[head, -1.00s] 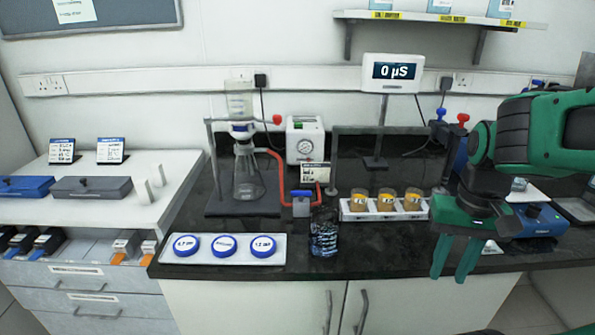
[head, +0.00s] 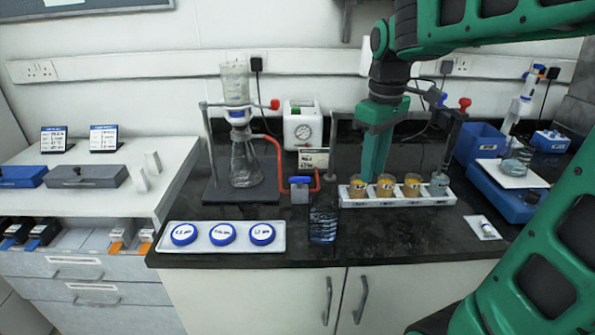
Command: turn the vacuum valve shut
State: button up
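The vacuum valve (head: 300,190) is a small grey block with a blue handle lying level across its top. It stands on the dark bench, beside red tubing (head: 272,155) that runs between the filter flask (head: 245,165) and the pump side. My gripper (head: 373,176) points down behind the row of amber cups, right of the valve and apart from it. Its fingers overlap in this view, so I cannot tell whether it is open or shut. Nothing is seen in it.
The pump (head: 303,127) with a gauge stands behind the valve. A dark, clear-sided bottle (head: 323,219) stands in front right. A white rack (head: 400,200) of cups is to the right. A white tray (head: 222,247) with blue lids lies front left.

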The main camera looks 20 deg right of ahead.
aim_at(300, 177)
jog(key=w+a+r+n, duration=0.4)
jog(key=w+a+n, duration=0.6)
jog(key=w+a, duration=0.25)
jog(key=f, duration=1)
jog(key=shift+w+d+f, duration=0.15)
jog(key=shift+w+f, duration=0.05)
jog(key=shift+f, duration=0.2)
grip_shut()
